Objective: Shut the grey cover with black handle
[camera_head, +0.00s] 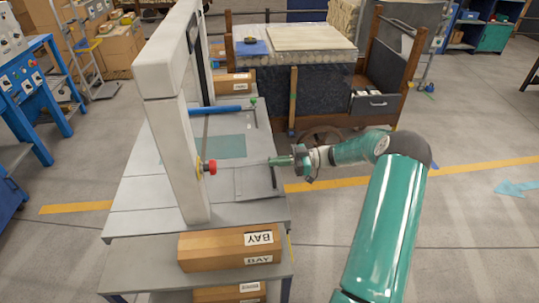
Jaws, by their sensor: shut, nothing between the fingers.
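The grey cover (252,184) appears as a flat panel at the right side of the grey bench top (140,193), right of the white upright frame. Its black handle (275,178) is a dark bar near the panel's right edge. My gripper (273,161) points left, just above and behind the handle in the picture. It is shut with nothing in it. I cannot tell whether it touches the handle or the cover, or how far the cover stands from closed.
The white upright frame (182,140) carries a red knob (209,167). A blue cylinder (223,110) lies farther back on the bench. A wooden cart (330,80) stands behind. The floor at right is open.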

